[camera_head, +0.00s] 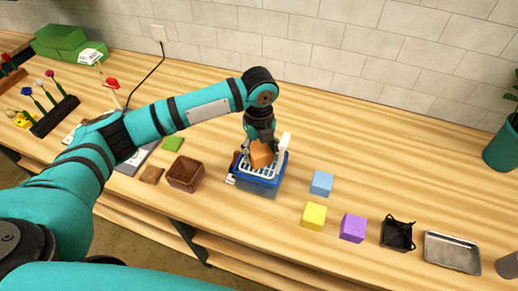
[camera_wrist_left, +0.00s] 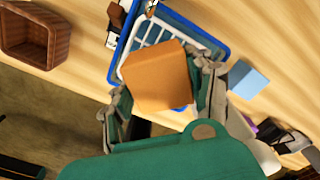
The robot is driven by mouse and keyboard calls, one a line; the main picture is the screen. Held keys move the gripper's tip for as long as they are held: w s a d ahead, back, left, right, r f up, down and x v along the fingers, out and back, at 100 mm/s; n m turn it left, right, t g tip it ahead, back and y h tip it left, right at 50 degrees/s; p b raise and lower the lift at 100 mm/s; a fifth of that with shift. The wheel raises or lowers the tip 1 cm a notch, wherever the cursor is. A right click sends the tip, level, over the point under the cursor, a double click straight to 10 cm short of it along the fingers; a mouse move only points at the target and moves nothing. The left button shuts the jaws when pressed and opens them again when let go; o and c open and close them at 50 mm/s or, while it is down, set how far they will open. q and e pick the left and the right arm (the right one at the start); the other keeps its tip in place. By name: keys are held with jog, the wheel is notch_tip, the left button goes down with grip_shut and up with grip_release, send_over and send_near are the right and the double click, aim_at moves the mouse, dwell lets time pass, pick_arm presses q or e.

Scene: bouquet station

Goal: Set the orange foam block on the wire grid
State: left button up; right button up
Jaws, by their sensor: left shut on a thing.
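The orange foam block (camera_head: 262,154) is between the fingers of my left gripper (camera_head: 259,138), tilted, over the blue bin. The white wire grid (camera_head: 270,168) lies across the top of the blue bin (camera_head: 257,188). In the left wrist view the orange foam block (camera_wrist_left: 157,75) fills the space between the fingertips and covers much of the wire grid (camera_wrist_left: 150,36). My left gripper (camera_wrist_left: 160,95) is shut on the block. I cannot tell whether the block touches the grid. My right gripper is not in view.
A brown basket (camera_head: 185,173) stands left of the bin. Blue (camera_head: 321,182), yellow (camera_head: 314,215) and purple (camera_head: 352,228) blocks sit to its right. A black wire holder (camera_head: 397,234) and a metal tray (camera_head: 452,252) stand farther right. The counter behind the bin is mostly clear.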

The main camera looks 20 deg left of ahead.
pick_arm(q)
jog(key=shift+p, duration=0.45)
dwell(0.5)
jog(key=o, duration=1.2)
notch_tip(320, 180, up, 5)
jog(key=p, duration=0.5)
jog(key=shift+f, duration=0.15)
jog(key=shift+r, duration=1.1)
jog(key=shift+a, duration=0.1)
